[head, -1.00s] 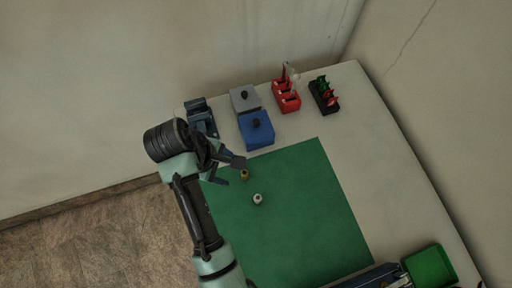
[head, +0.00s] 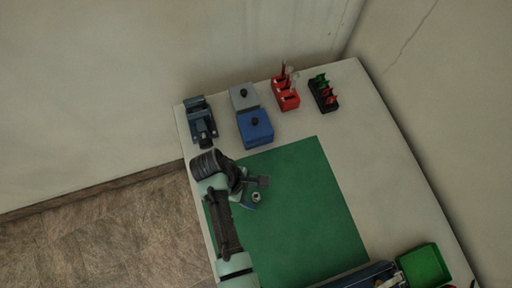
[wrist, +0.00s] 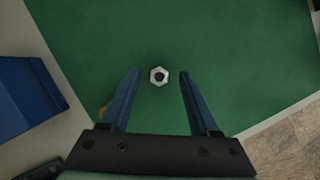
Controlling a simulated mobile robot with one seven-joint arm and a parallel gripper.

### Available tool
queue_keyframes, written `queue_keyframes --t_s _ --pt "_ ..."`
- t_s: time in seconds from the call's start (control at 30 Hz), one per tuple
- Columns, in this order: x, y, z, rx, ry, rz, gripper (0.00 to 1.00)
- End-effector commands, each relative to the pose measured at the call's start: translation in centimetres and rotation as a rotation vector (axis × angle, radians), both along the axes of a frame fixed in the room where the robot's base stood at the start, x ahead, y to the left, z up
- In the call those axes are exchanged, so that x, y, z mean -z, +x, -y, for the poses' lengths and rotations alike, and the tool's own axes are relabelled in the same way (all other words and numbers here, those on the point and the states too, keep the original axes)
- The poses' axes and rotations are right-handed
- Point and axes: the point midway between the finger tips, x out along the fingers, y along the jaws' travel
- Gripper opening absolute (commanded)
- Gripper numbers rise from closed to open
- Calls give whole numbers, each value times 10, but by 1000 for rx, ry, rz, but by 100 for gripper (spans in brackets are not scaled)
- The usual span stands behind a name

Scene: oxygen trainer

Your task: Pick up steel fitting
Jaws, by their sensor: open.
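The steel fitting (wrist: 159,76) is a small silvery hex piece with a dark central hole, standing on the green mat. In the wrist view it lies between the two blue fingertips, touching neither. My gripper (wrist: 160,73) is open and empty above it; the height gap is hard to judge. In the head view the fitting (head: 256,197) shows as a small pale spot beside my gripper (head: 259,193). A brass-coloured piece (wrist: 103,112) is mostly hidden behind the left finger in the wrist view.
A blue box with a knob (head: 256,130), a grey one (head: 243,96), a dark vise-like device (head: 201,122), a red rack (head: 286,97) and a black rack (head: 324,97) line the back. A green bin (head: 424,266) is at front right. The right mat (head: 315,215) is clear.

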Motion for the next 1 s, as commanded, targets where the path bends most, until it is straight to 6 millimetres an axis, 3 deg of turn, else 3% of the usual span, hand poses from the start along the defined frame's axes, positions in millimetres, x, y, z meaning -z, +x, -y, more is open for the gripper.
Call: queue_keyframes --t_s 0.13,0.4,0.77,1.0 --pt "14 -1 6 1 -1 -1 62" --pt "18 -1 7 1 1 1 62" --pt "17 -1 7 1 1 1 0" --pt "17 -1 6 0 0 2 0"
